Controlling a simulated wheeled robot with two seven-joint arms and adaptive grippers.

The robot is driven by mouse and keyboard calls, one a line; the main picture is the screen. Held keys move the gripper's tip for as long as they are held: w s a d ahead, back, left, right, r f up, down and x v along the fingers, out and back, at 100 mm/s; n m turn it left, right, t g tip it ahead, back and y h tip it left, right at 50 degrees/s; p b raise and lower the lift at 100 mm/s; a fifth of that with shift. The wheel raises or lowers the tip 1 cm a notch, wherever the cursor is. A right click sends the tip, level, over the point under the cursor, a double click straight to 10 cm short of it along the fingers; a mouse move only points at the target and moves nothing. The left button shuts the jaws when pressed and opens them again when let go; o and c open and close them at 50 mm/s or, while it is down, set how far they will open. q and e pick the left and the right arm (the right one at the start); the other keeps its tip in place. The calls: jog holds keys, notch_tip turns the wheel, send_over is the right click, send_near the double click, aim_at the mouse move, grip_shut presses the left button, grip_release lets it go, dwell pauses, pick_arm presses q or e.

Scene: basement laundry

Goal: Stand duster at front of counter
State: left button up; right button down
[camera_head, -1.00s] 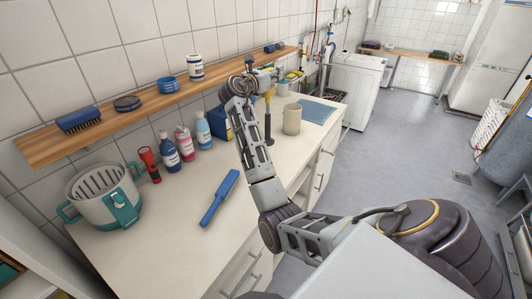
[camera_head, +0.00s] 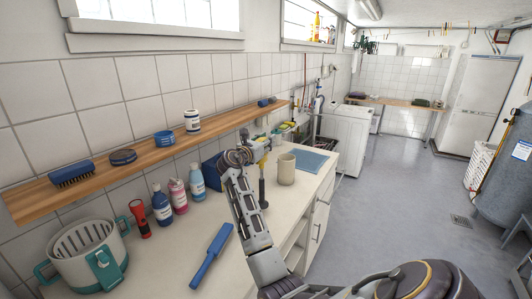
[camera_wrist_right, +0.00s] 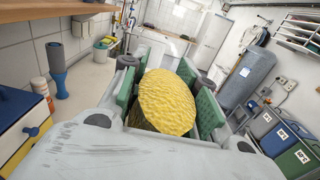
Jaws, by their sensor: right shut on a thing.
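The duster has a yellow head (camera_wrist_right: 165,100) that fills the space between the fingers of my right gripper (camera_wrist_right: 160,92) in the right wrist view. In the head view my right gripper (camera_head: 262,148) is over the counter (camera_head: 185,272), with a yellow part and a dark shaft (camera_head: 263,188) hanging upright below it. The shaft's lower end is close to the counter top; I cannot tell whether it touches. The gripper is shut on the duster and hides part of it. My left gripper is not in view.
Several bottles, a red flashlight (camera_head: 140,218) and a strainer pot (camera_head: 88,258) line the wall, below a wooden shelf (camera_head: 220,126).

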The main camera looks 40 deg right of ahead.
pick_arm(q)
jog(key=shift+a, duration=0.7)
pick_arm(e)
notch_tip(320, 180, down, 4)
jog(key=c, duration=1.5)
grip_release()
jog(key=shift+c, duration=0.2)
jog(key=o, duration=0.4)
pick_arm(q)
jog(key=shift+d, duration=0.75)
pick_arm(e)
jog(key=shift+o, duration=0.2)
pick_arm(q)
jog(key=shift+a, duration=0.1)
